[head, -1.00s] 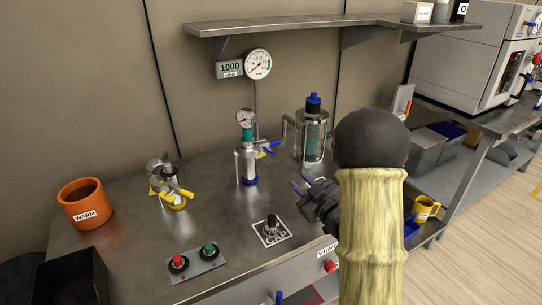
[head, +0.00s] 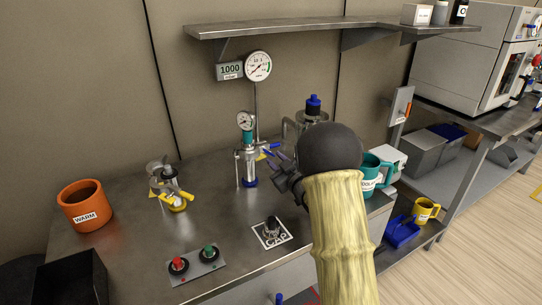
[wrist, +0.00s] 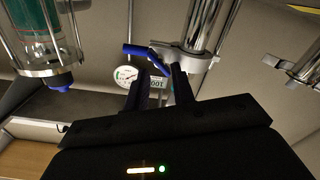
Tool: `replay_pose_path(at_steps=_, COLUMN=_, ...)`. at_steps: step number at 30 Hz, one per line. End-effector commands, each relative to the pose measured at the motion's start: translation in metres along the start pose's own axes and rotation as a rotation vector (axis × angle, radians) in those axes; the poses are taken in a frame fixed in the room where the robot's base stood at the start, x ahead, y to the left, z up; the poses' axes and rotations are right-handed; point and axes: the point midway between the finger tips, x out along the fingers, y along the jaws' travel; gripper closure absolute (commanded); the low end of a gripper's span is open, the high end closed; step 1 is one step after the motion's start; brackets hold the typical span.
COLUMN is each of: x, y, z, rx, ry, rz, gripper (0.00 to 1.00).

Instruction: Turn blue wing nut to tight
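The blue wing nut (wrist: 147,55) sticks out from a metal clamp ring around a steel tube in the wrist view, tilted, its long end to the left. In the head view it is a small blue piece (head: 273,145) beside the gauge-topped cylinder (head: 245,160), partly crowded by my fingers. My gripper (head: 272,153) reaches in from the right, close to that cylinder. In the wrist view my two dark fingers (wrist: 158,82) are apart with a gap between them, tips just below the wing nut.
A caged vessel with a blue cap (head: 313,105) stands close behind my arm. A clamp with yellow handles (head: 172,187), an orange WARM pot (head: 84,205) and a button box (head: 194,264) are to the left.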

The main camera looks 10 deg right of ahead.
Motion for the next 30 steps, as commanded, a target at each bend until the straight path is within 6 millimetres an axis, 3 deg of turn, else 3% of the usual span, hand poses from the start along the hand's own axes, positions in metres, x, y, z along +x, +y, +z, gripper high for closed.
replay_pose_path(at_steps=7, x=0.033, y=0.000, z=0.000, rx=0.000, ry=0.001, rz=0.000, gripper=0.75)
replay_pose_path(at_steps=18, x=0.039, y=0.000, z=0.000, rx=0.001, ry=0.000, rz=0.001, gripper=0.75)
replay_pose_path(at_steps=22, x=0.039, y=0.000, z=0.000, rx=0.001, ry=0.000, rz=0.001, gripper=1.00)
replay_pose_path(at_steps=30, x=0.039, y=0.000, z=0.000, rx=0.008, ry=0.000, rz=0.000, gripper=1.00)
